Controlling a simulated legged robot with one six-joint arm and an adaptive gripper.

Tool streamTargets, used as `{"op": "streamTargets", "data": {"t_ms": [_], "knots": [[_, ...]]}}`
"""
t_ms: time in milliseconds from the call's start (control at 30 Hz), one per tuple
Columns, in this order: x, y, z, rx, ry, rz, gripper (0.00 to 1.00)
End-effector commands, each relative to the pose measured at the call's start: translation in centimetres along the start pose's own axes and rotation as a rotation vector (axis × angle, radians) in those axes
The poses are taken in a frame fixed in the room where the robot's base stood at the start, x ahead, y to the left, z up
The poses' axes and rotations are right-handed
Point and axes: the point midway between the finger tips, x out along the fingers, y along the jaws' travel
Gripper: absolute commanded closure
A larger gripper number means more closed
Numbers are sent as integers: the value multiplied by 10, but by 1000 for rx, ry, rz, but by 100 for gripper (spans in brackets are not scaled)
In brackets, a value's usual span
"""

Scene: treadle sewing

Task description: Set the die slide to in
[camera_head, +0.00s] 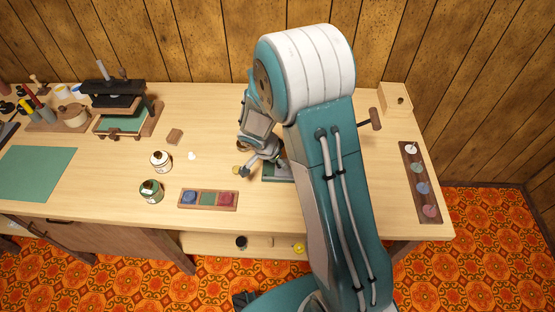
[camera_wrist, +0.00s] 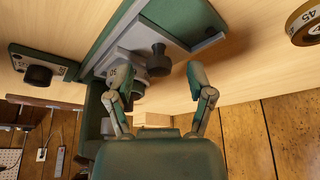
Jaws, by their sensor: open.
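A green machine base with a grey part bearing a dark round knob (camera_wrist: 158,62) fills the top middle of the wrist view; this grey part looks like the die slide (camera_wrist: 127,50). Which end position it stands at I cannot tell. My gripper (camera_wrist: 157,73) is open, its two fingers spread either side of the knob; whether they touch it cannot be told. In the head view my gripper (camera_head: 262,160) is over the green base (camera_head: 276,176), which my arm largely hides.
A brass ring marked 45 (camera_wrist: 307,22) lies to the right in the wrist view. A green plate with a dark knob (camera_wrist: 38,75) is at left.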

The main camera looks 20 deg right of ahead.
Motion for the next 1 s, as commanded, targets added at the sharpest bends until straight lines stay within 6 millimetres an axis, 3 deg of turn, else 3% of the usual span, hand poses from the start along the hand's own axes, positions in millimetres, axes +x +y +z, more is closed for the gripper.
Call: {"op": "streamTargets", "data": {"t_ms": [167, 200, 333, 367, 633, 867, 1000], "knots": [[0, 0, 0, 1, 0, -1, 31], [0, 0, 0, 1, 0, -1, 36], [0, 0, 0, 1, 0, -1, 94], [0, 0, 0, 1, 0, -1, 100], [2, 3, -4, 2, 0, 0, 100], [11, 26, -27, 5, 0, 0, 100], [13, 32, -31, 2, 0, 0, 100]]}}
